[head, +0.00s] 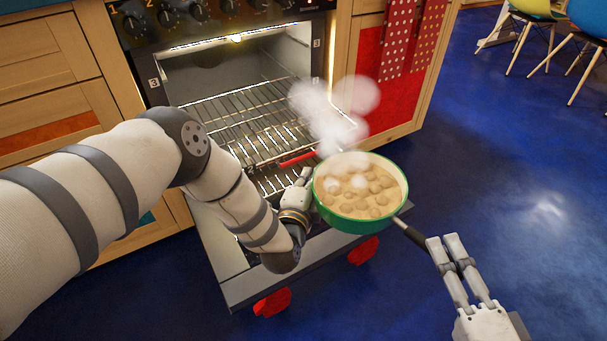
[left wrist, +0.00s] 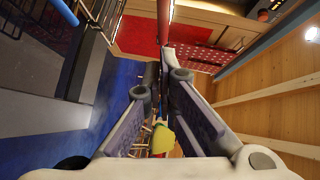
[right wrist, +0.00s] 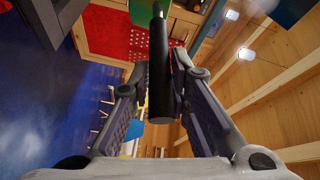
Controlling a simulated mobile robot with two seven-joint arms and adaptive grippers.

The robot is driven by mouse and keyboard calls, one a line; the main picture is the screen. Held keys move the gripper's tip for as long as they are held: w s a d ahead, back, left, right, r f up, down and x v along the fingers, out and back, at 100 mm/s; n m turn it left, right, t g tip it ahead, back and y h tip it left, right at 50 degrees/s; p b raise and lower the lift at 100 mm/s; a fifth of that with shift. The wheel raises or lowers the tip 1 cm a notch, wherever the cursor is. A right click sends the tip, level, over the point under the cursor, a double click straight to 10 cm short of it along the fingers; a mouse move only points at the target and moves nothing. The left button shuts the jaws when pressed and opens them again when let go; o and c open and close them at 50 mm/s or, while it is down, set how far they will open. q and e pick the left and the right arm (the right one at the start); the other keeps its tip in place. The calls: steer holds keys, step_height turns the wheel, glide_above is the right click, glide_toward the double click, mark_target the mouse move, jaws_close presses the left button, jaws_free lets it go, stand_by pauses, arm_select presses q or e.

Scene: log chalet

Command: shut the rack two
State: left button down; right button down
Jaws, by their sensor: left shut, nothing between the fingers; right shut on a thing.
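In the head view a wire rack (head: 235,118) is pulled out of the open oven, with more wire grid lower down; I cannot tell which is rack two. A red grip bar (head: 297,159) shows at the front of the racks. My left gripper (head: 305,177) is shut and empty just in front of this bar, partly hidden by the pan. In the left wrist view a red bar (left wrist: 163,20) stands just beyond the fingertips; contact is unclear. My right gripper (head: 449,250) is shut on the handle of a green pan (head: 345,222); the black handle (right wrist: 160,75) shows between its fingers.
The oven door (head: 240,290) is folded down below the racks, with red parts (head: 272,303) at its outer edge. The pan holds steaming round food above the door's right side. Red dotted towels (head: 397,35) hang on the right cabinet.

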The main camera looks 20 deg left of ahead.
arm_select(q)
steer(key=shift+w+a+f+b, duration=0.2)
steer(key=shift+w+a, duration=0.3)
steer(key=shift+a, duration=0.2)
steer(key=shift+w+a+f+b, duration=0.15)
steer(key=shift+w+a, duration=0.3)
steer(key=shift+a, duration=0.25)
arm_select(e)
steer(key=shift+f, duration=0.45)
